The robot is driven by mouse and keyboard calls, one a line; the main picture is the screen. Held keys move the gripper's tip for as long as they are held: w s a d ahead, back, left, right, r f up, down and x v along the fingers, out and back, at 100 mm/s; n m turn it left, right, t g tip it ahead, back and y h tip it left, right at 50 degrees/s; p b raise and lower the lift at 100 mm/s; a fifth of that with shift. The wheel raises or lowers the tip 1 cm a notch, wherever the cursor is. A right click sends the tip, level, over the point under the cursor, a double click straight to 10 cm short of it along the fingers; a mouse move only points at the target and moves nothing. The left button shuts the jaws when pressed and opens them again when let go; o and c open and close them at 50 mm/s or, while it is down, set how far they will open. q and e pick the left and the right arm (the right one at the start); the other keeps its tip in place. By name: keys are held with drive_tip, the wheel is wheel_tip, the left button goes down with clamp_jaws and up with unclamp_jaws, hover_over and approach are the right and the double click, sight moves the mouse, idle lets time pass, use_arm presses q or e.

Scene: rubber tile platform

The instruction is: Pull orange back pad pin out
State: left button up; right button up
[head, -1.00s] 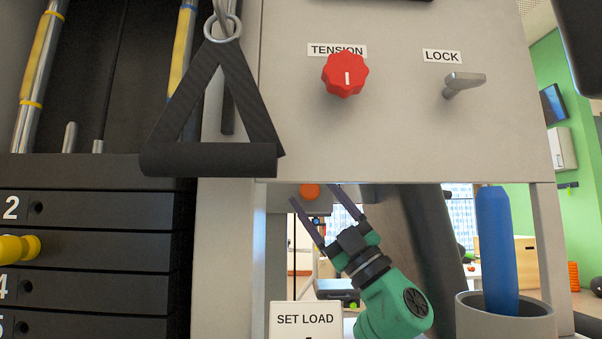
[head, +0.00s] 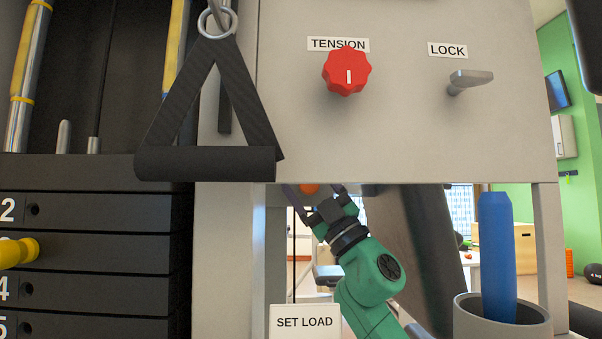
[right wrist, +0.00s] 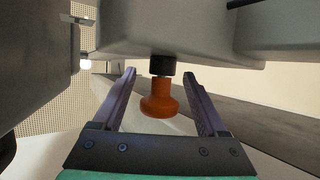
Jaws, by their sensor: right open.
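The orange pin knob (right wrist: 160,98) hangs on a short black collar under a grey housing in the right wrist view. In the head view only a small part of the orange knob (head: 310,189) shows under the machine panel's lower edge. My right gripper (right wrist: 163,78) is open, with one finger on each side of the knob and gaps on both sides. In the head view my right gripper (head: 314,189) reaches up under the panel, its fingertips partly hidden. My left gripper is not in view.
A grey panel (head: 420,130) with a red tension knob (head: 346,72) and a lock lever (head: 469,80) is above my gripper. A black strap handle (head: 207,163) hangs at left. A blue bottle (head: 496,255) stands in a grey holder (head: 503,318) at right. A yellow pin (head: 17,252) sits in the weight stack.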

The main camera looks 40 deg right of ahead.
drive_tip(key=shift+c, duration=0.3)
clamp_jaws()
